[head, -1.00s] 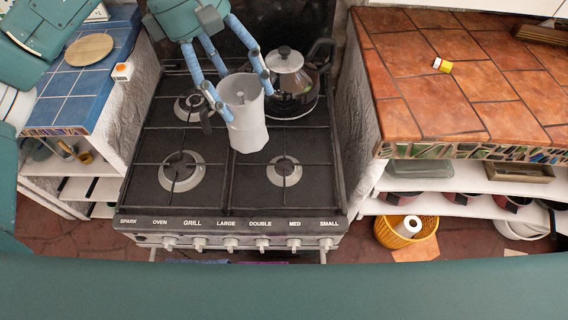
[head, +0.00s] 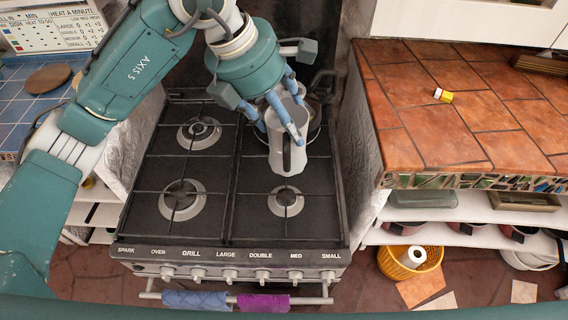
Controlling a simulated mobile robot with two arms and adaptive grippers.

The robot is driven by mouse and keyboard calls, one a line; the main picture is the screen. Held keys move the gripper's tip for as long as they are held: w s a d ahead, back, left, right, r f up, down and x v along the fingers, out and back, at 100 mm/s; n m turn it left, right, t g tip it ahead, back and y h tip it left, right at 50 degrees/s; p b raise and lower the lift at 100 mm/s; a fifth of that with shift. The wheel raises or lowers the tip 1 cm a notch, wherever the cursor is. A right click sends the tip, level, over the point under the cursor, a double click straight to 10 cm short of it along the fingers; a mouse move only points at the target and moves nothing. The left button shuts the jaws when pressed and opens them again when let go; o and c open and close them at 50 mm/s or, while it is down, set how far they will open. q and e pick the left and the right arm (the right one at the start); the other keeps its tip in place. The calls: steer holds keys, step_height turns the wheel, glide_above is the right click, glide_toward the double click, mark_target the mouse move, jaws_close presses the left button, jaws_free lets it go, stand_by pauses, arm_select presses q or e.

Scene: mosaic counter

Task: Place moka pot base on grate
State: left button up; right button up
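Whether the pot's bottom touches the grate (head: 236,190) is hard to tell. My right gripper is not in view.
A lidded pot (head: 314,112) stands on the rear right burner, mostly hidden by my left gripper. The front left burner (head: 183,200) and rear left burner (head: 199,132) are bare. A tiled counter (head: 420,110) holding a small yellow-and-white item (head: 443,95) stands to the right.

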mark_target(271, 147)
arm_select(q)
step_height(271, 147, down, 10)
steer(key=shift+r+p, duration=0.25)
steer(key=shift+p, duration=0.6)
step_height(271, 147, down, 4)
steer(key=shift+r+p, duration=0.25)
steer(key=shift+p, duration=0.2)
steer(key=shift+f, duration=0.25)
steer(key=o, duration=1.9)
steer(key=shift+f, duration=0.1)
steer(key=b+v, duration=0.3)
steer(key=v, duration=0.7)
steer(key=shift+a+r, duration=0.15)
steer(key=shift+r, duration=0.25)
steer(key=shift+s+a+r, duration=0.2)
steer(key=shift+s+r, duration=0.05)
steer(key=shift+r, duration=0.4)
